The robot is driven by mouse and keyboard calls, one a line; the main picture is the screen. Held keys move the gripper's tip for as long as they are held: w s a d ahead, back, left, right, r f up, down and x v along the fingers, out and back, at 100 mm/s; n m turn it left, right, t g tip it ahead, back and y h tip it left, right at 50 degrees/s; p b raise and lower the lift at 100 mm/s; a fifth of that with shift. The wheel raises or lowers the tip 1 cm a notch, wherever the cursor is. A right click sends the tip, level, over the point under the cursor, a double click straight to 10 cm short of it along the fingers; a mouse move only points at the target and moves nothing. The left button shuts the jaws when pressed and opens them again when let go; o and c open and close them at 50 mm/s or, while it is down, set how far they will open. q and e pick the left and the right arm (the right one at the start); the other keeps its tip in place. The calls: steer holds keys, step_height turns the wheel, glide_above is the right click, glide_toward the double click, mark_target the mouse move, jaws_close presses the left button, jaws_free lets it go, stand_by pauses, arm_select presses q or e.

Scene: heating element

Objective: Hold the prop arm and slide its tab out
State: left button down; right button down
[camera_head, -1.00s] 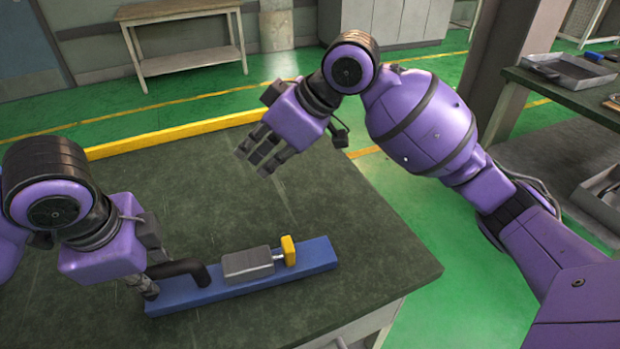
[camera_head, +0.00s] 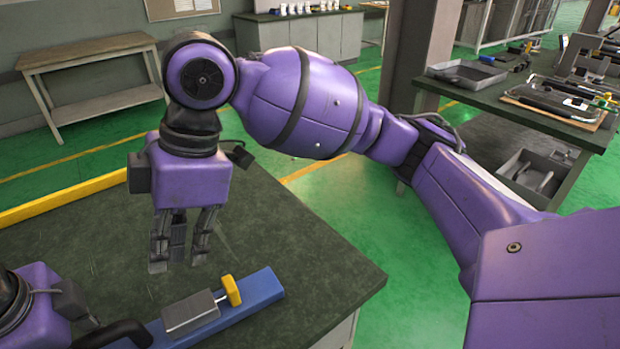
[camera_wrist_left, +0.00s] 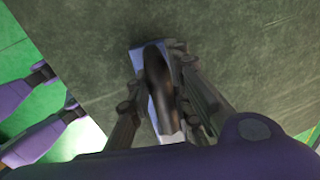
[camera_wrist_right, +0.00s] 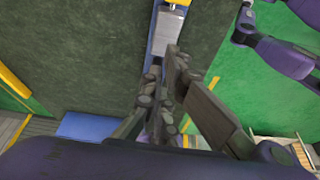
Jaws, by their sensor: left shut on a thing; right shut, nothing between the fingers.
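A blue bar-shaped base (camera_head: 262,287) lies on the dark table. A grey block (camera_head: 190,313) sits on it, with a yellow tab (camera_head: 232,290) at the block's far-right end. A black, bent prop arm (camera_head: 122,332) is at the base's near-left end; it also shows in the left wrist view (camera_wrist_left: 156,75). My left gripper (camera_wrist_left: 155,110) is shut on the prop arm; its fingertips are cut off in the head view. My right gripper (camera_head: 180,262) is shut and empty, pointing down beyond the grey block, to the left of the yellow tab and apart from it.
The dark tabletop (camera_head: 310,245) is clear around the base. A yellow rail (camera_head: 60,198) runs along its far-left edge. A second table (camera_head: 530,108) at the right holds a tray and tools. A bench (camera_head: 95,65) stands at the back left.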

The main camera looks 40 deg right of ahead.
mark_target(231, 291)
arm_select(q)
steer(key=shift+s+a+f, duration=0.15)
steer(key=shift+f, duration=0.1)
arm_select(e)
steer(key=x, duration=0.9)
steer(key=d, duration=0.3)
steer(key=shift+s+d+f, duration=0.1)
steer(key=shift+s+f, duration=0.05)
steer(key=shift+d, duration=0.4)
steer(key=d, duration=0.5)
steer(key=shift+s+d, duration=0.3)
steer(key=shift+s, duration=0.05)
arm_select(q)
steer(key=shift+a, duration=0.1)
arm_select(e)
steer(key=shift+d, duration=0.25)
